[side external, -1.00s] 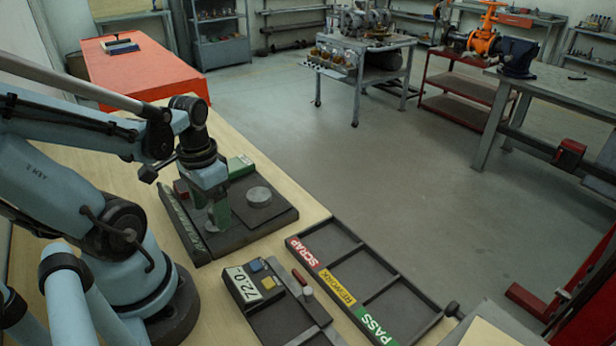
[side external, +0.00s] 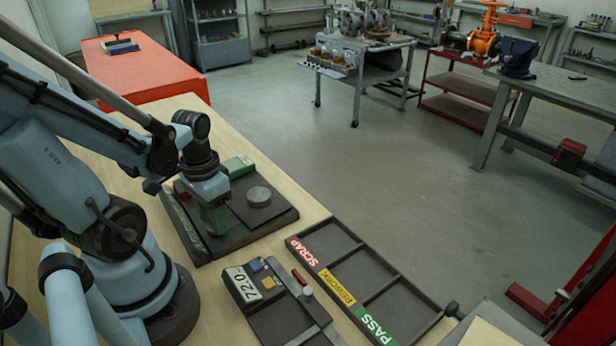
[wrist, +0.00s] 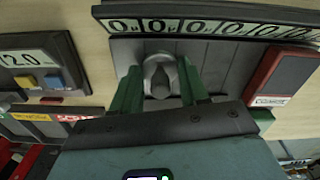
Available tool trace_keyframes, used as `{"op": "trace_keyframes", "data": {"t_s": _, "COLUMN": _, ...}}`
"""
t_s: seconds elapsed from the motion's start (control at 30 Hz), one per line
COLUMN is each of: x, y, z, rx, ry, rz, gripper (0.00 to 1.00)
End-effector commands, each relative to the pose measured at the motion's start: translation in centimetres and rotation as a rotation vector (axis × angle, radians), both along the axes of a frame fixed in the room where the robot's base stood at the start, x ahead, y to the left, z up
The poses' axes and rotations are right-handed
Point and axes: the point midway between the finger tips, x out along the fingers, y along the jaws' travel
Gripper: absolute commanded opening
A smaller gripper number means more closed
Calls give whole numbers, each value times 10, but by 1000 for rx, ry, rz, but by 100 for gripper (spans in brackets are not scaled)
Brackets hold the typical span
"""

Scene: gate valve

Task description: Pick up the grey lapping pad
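My gripper (side external: 215,220) points down over the left part of the dark base plate (side external: 276,222). In the wrist view, its two green fingers (wrist: 160,88) stand apart, on either side of a grey piece with a raised knob (wrist: 158,72), which looks like the grey lapping pad. I cannot tell whether the fingers touch it. In the side view the gripper hides this piece. A separate grey round disc (side external: 258,196) lies on the plate to the right of the gripper.
A red block marked COARSE (wrist: 280,78) and a green block (side external: 238,166) are close to the gripper. A numbered strip (wrist: 205,27) borders the plate.

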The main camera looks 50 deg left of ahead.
Motion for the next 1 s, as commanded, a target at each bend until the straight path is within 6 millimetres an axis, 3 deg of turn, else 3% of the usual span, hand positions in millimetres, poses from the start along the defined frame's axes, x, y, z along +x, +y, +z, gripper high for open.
{"op": "trace_keyframes", "data": {"t_s": 0.03, "x": 0, "y": 0, "z": 0, "rx": 0, "ry": 0, "rz": 0, "gripper": 23}}
{"op": "trace_keyframes", "data": {"t_s": 0.17, "x": 0, "y": 0, "z": 0, "rx": 0, "ry": 0, "rz": 0, "gripper": 3}}
{"op": "trace_keyframes", "data": {"t_s": 0.67, "x": 0, "y": 0, "z": 7, "rx": 0, "ry": 0, "rz": 0, "gripper": 3}}
{"op": "trace_keyframes", "data": {"t_s": 1.0, "x": 0, "y": 0, "z": 36, "rx": 0, "ry": 1, "rz": 0, "gripper": 3}}
